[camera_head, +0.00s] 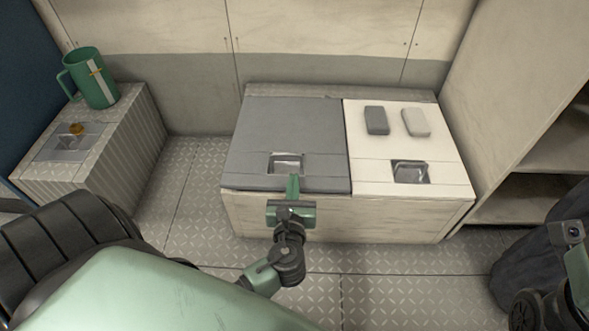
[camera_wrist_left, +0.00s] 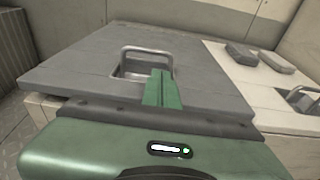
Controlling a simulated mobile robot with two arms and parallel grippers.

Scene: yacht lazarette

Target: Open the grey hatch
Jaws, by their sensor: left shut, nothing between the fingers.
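The grey hatch (camera_head: 290,125) lies flat and closed on the left half of a low locker. A recessed metal pull handle (camera_head: 287,162) sits near its front edge, and the handle also shows in the left wrist view (camera_wrist_left: 146,62). My left gripper (camera_head: 293,184) is shut and empty, with its green fingertips just in front of the handle, over the hatch's front edge. In the left wrist view the shut fingers (camera_wrist_left: 162,90) cover the lower right of the handle recess; I cannot tell whether they touch it. My right gripper is not clearly in view; part of my right arm shows at the lower right.
A white hatch (camera_head: 388,145) with its own handle (camera_head: 411,172) adjoins on the right, bearing a dark block (camera_head: 377,120) and a light block (camera_head: 416,122). A green jug (camera_head: 94,80) stands on a ribbed box at left. Open shelves stand at right. The floor (camera_head: 185,200) left of the locker is clear.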

